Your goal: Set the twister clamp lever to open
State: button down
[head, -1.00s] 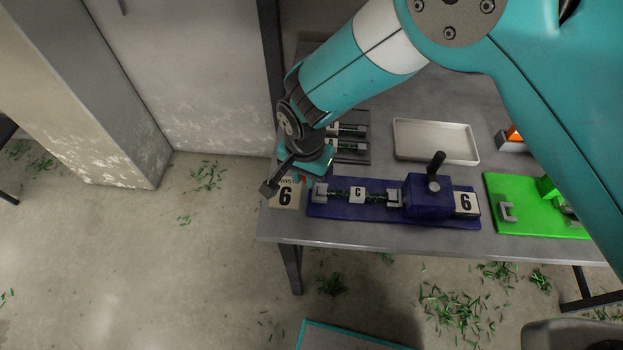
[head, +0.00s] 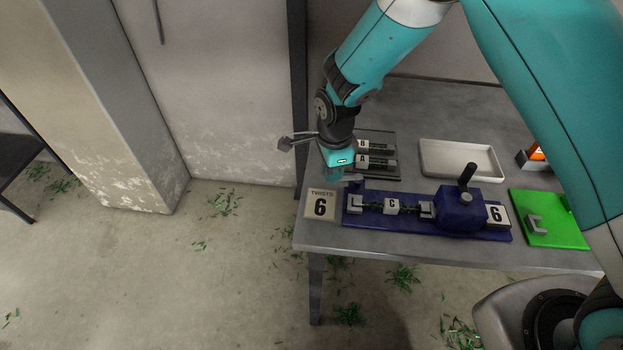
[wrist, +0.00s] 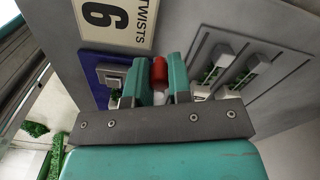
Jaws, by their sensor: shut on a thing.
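The twister is a dark blue base (head: 365,225) on the table, with grey clamps and a twisted wire pair with a tag marked C (head: 392,206) between them. My gripper (head: 345,178) is over the base's far left end. In the wrist view my gripper (wrist: 161,88) is shut on the clamp lever (wrist: 159,69), whose red end shows between the teal fingers. The rest of the lever is mostly hidden by the fingers. In the head view my gripper hides the lever, so its angle cannot be told.
A blue crank box (head: 460,212) with a black handle stands at the base's right. A TWISTS 6 card (head: 320,204) lies at its left. A rack (head: 377,140) with tagged pieces is just behind. A white tray (head: 460,161) and a green board (head: 548,222) are right.

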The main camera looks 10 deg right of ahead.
jog(key=shift+w+d+m, duration=0.1)
jog(key=shift+w+m, duration=0.4)
jog(key=shift+m, duration=0.2)
jog(key=c, duration=1)
grip_release()
jog(key=shift+c, duration=0.2)
notch_tip(320, 180, up, 18)
jog(key=b, duration=0.3)
jog(key=shift+f, duration=0.25)
